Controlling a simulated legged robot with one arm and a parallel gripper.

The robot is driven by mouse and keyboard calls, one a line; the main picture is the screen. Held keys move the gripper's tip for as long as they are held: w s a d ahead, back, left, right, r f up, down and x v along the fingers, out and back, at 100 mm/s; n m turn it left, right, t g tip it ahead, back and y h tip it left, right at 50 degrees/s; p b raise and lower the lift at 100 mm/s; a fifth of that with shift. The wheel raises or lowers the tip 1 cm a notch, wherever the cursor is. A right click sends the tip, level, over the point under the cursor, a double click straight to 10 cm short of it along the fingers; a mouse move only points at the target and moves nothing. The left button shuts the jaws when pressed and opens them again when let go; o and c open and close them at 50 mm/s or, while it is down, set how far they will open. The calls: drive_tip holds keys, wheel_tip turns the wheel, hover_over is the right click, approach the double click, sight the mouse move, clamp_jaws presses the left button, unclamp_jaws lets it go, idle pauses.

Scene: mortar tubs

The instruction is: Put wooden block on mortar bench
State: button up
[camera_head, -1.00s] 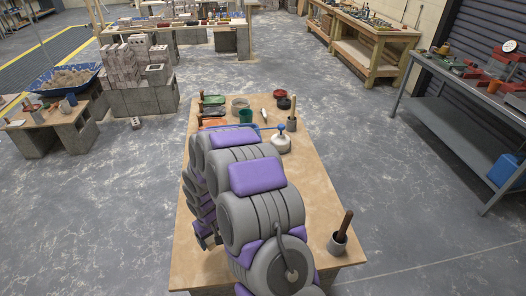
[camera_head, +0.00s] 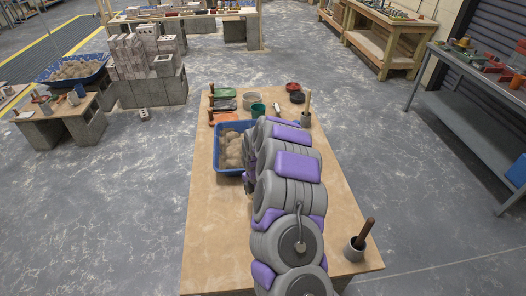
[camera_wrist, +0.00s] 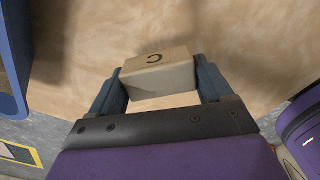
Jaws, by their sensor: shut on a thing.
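My gripper (camera_wrist: 158,88) is shut on a small pale wooden block (camera_wrist: 160,75) with a dark C-shaped mark, in the wrist view. A finger is pressed on each side of it. Behind the block is the tan top of the bench (camera_wrist: 230,35); I cannot tell whether the block touches it. In the head view the bench (camera_head: 215,235) stands right in front of me and my arm reaches over it. The gripper and block are hidden behind my arm there.
A blue tub (camera_head: 217,160) of brownish lumps is left of my arm; its edge shows in the wrist view (camera_wrist: 10,75). Trowels (camera_head: 223,105), a green cup (camera_head: 258,110) and dark bowls (camera_head: 297,98) are at the far end. A pot with a handle (camera_head: 355,248) stands front right. The left front is bare.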

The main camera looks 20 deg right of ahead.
drive_tip(key=d+n, duration=0.2)
drive_tip(key=d, duration=0.1)
drive_tip(key=shift+w+f+n, duration=0.15)
drive_tip(key=shift+w+n, duration=0.1)
drive_tip(key=shift+n, duration=0.15)
drive_tip(key=shift+d+f+n, duration=0.1)
drive_tip(key=shift+d+n, duration=0.3)
drive_tip(key=shift+n, duration=0.3)
drive_tip(key=shift+a, duration=0.15)
drive_tip(key=b, duration=0.2)
hover_over(228, 220)
drive_tip(key=shift+w+f, duration=0.1)
drive_tip(key=shift+f, duration=0.65)
drive_tip(key=shift+f+b, duration=0.65)
drive_tip(key=shift+f, duration=1.15)
drive_tip(key=shift+r, duration=0.1)
